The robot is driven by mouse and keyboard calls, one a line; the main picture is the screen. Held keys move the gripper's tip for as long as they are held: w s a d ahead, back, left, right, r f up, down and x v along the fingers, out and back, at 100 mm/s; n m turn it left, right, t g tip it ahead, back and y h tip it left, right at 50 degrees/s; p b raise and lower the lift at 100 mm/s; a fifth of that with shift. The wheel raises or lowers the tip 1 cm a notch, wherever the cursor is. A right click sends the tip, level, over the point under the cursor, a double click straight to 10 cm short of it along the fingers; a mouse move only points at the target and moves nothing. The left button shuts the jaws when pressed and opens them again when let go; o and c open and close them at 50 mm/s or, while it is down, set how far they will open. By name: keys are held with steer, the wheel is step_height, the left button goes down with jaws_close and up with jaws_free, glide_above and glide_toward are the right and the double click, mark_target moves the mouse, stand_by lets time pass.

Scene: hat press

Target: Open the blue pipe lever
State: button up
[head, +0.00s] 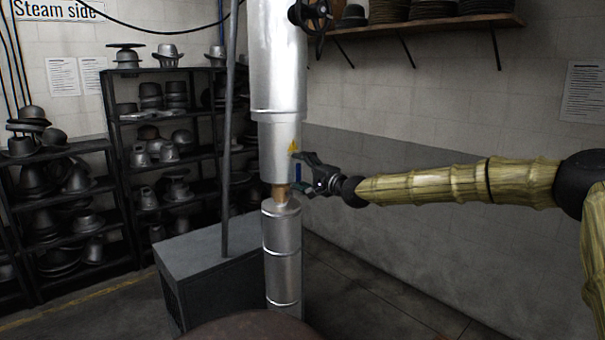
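The blue lever (298,172) is a small upright blue bar on the silver pipe (279,150), just above a short brass-coloured section (281,192). My gripper (300,175) reaches in from the right at the lever's height. Its two dark fingers are spread, one above and one below, with the blue lever showing between their tips. I cannot tell whether either finger touches the lever or the pipe. Part of the lever's mount is hidden by the gripper.
A dark valve wheel (311,15) is higher on the pipe. A grey box (210,262) and a thin upright pole (228,130) stand left of the pipe. Dark shelves (118,165) with metal hat moulds line the left. A wooden shelf (430,25) hangs upper right. Floor at lower right is clear.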

steer(key=shift+f, duration=0.25)
steer(key=shift+s+d, duration=0.1)
steer(key=shift+s+d, duration=0.2)
steer(key=shift+s, duration=0.05)
steer(key=v, duration=1.1)
steer(key=shift+d+r, duration=0.1)
